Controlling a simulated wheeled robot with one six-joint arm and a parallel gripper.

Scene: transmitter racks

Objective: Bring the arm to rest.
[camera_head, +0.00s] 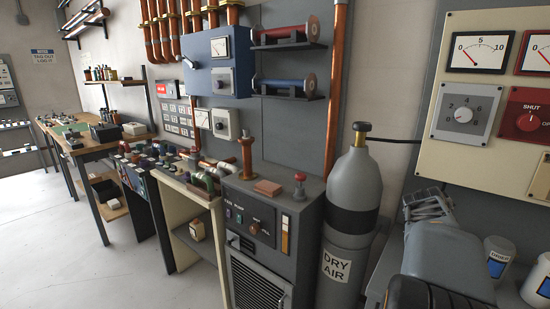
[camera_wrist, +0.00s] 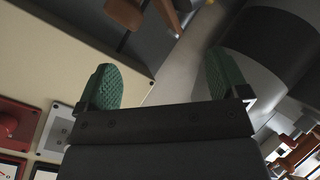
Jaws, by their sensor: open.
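My gripper (camera_wrist: 165,82) shows in the wrist view with its two green-padded fingers wide apart. Nothing is between them. In the head view, grey and dark parts of my arm (camera_head: 440,250) are at the lower right, bent in front of the cream meter panel. I cannot make out the fingertips there. The wrist view is tilted, with the cream panel (camera_wrist: 60,60) on its left and a grey cylinder with a dark band (camera_wrist: 290,28) on its right.
The grey DRY AIR cylinder (camera_head: 353,190) stands left of my arm, beside the grey cabinet (camera_head: 262,245). The cream meter panel (camera_head: 480,100) is behind my arm. White tins (camera_head: 497,256) are at the lower right. Open floor (camera_head: 60,250) lies at the left.

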